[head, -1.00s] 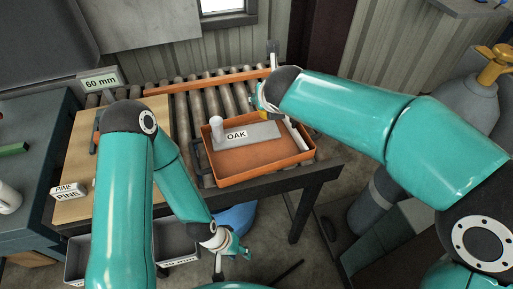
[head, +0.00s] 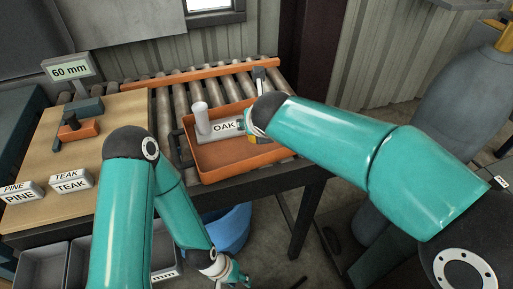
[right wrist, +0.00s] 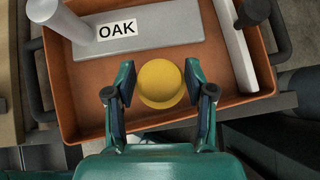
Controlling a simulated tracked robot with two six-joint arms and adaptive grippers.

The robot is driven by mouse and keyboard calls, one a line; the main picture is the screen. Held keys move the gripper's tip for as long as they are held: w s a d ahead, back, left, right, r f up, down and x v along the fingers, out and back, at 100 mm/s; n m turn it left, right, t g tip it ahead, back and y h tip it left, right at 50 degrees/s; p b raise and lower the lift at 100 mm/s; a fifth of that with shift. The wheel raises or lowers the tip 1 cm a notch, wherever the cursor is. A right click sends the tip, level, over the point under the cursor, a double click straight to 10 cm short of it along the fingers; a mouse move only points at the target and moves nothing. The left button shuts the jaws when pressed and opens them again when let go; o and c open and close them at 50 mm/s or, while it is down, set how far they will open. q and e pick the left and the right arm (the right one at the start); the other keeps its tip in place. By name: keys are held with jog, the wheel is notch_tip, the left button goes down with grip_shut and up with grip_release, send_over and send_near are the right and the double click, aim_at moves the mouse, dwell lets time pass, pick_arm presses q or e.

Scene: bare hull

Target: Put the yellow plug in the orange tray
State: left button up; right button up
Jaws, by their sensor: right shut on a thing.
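The yellow plug (right wrist: 158,84) is a round yellow piece between the two fingers of my right gripper (right wrist: 160,97), which is shut on it. In the right wrist view, the plug is over the orange tray (right wrist: 85,88), near its front side. I cannot tell whether it touches the tray floor. In the head view, my right gripper (head: 256,128) is at the right part of the tray (head: 215,157) and my arm mostly hides the plug. My left gripper (head: 235,278) hangs low at the bottom edge, away from the tray; its fingers are too unclear to read.
The tray holds a grey plate labelled OAK (right wrist: 150,36) with a pale upright cylinder (head: 201,118), and a white bar (right wrist: 236,45) at right. PINE (head: 20,194) and TEAK (head: 71,182) blocks lie on the wooden board (head: 110,150).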

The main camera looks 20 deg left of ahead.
jog(key=shift+f+b, duration=2.25)
jog(key=shift+f, duration=0.15)
jog(key=shift+r, duration=0.1)
jog(key=o, duration=1.2)
jog(key=shift+c, duration=0.2)
